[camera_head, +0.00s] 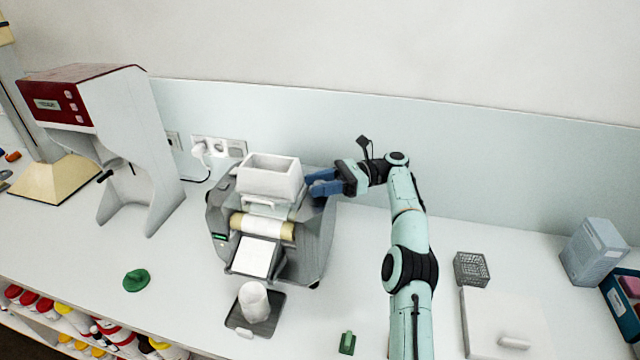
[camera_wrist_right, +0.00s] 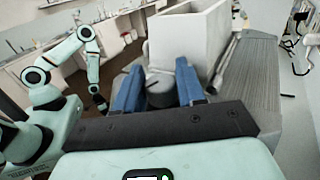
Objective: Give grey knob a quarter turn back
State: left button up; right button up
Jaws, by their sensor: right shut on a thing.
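The grey knob (camera_wrist_right: 160,92) is a short dark grey cylinder with a light mark on its top, on the mill beside the white hopper. My right gripper (camera_head: 318,184) reaches in from the right over the mill's back right corner. In the right wrist view its blue fingers (camera_wrist_right: 159,90) stand on both sides of the knob, shut on it. In the head view the fingers hide most of the knob. The grey mill (camera_head: 318,245) carries the white hopper (camera_head: 268,178). In the right wrist view my left arm shows at the left; its gripper (camera_wrist_right: 99,103) is too small to read.
A white jar (camera_head: 254,302) stands on a dark plate (camera_head: 240,325) before the mill. A red-topped machine (camera_head: 130,140) stands left of the mill. A mesh basket (camera_head: 471,269) and white box (camera_head: 497,325) are right of my arm.

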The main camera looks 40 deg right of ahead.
jog(key=shift+r, duration=0.1)
jog(key=o, duration=0.7)
jog(key=shift+a, duration=0.1)
jog(key=shift+c, duration=0.2)
jog(key=shift+m+t+h, duration=0.4)
jog(key=shift+m+t, duration=0.2)
jog(key=shift+t, duration=0.3)
